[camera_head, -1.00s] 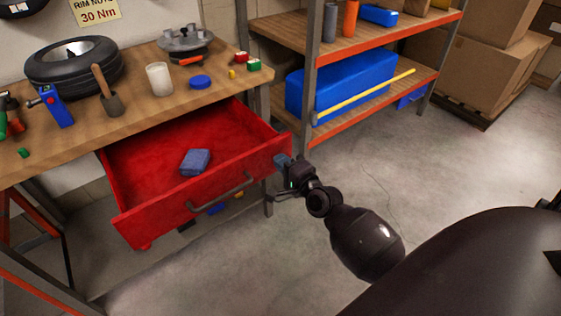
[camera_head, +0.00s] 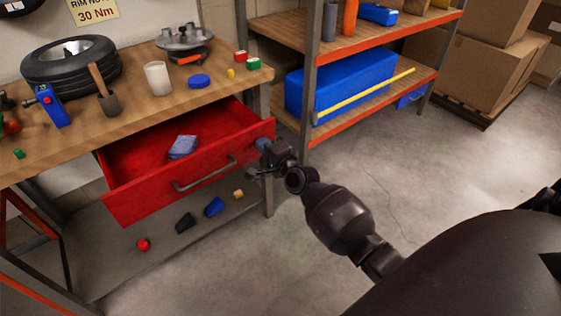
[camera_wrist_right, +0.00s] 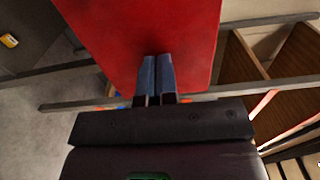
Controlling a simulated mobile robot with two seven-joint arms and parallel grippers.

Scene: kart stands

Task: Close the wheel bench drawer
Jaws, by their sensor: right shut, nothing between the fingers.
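The red wheel bench drawer (camera_head: 140,204) is partly open under the wooden bench (camera_head: 140,98). A grey bar handle (camera_head: 205,174) is on its front, and a blue-grey block (camera_head: 182,147) lies inside. My right gripper (camera_head: 263,145) is shut and empty, with its fingertips at the right end of the drawer front. In the right wrist view, the shut fingers (camera_wrist_right: 155,72) point at the red drawer front (camera_wrist_right: 145,30) and seem to touch it. My left gripper is not in view.
A tyre (camera_head: 72,65), a white cup (camera_head: 158,78) and several small items stand on the bench top. Several small pieces, including a red ball (camera_head: 143,244), lie below the drawer. A shelf rack (camera_head: 345,122) stands at the right; the floor (camera_head: 400,185) before it is clear.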

